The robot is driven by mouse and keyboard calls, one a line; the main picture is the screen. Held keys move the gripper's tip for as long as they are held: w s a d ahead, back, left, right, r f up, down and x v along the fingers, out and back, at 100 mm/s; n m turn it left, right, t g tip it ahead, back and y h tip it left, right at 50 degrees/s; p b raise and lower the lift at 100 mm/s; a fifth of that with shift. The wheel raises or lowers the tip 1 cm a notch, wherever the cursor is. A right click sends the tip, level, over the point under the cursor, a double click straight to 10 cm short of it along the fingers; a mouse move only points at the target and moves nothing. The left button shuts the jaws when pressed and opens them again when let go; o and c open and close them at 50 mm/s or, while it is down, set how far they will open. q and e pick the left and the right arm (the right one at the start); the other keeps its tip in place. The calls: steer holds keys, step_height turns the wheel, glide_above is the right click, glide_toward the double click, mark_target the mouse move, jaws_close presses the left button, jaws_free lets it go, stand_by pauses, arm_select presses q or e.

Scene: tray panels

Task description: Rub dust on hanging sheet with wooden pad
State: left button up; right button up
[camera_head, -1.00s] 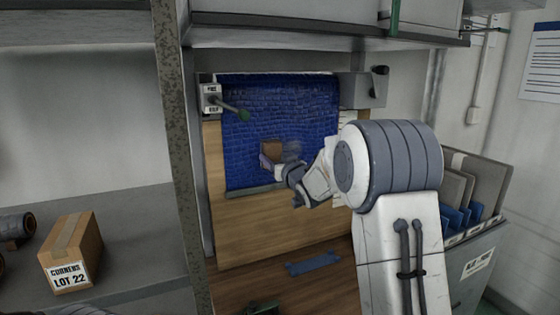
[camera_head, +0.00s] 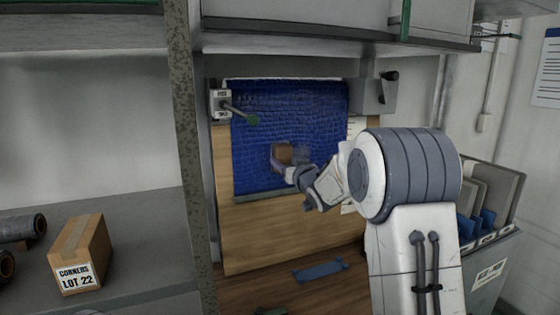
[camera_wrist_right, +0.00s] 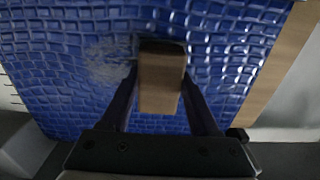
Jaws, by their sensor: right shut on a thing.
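A blue sheet with a brick-like relief (camera_head: 300,105) hangs in front of a wooden board. My right gripper (camera_head: 280,163) is at the sheet's lower middle, shut on a brown wooden pad (camera_head: 284,152). In the right wrist view the pad (camera_wrist_right: 161,78) sits between the two fingers (camera_wrist_right: 163,102), with its far end at the sheet (camera_wrist_right: 60,60); whether it touches cannot be told. A pale dust patch (camera_wrist_right: 108,62) shows on the sheet left of the pad there. In the head view a faint pale patch (camera_head: 303,153) lies just right of the pad. My left gripper is not in view.
A lever with a green knob (camera_head: 252,120) sticks out at the sheet's upper left. A bracket (camera_head: 377,92) is at its upper right. A blue strip (camera_head: 320,270) lies on the wooden surface below. A carton (camera_head: 80,255) stands on the left shelf; a file bin (camera_head: 487,275) is at right.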

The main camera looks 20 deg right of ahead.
mark_target(310, 153)
steer(key=shift+w+d+r+p, duration=0.15)
steer(key=shift+d+p, duration=1)
steer(key=shift+d, duration=1.25)
steer(key=shift+w+d+p, duration=0.15)
steer(key=shift+d+p, duration=0.95)
steer(key=shift+d, duration=1.7)
steer(key=shift+a+f, duration=0.1)
steer(key=shift+f, duration=0.1)
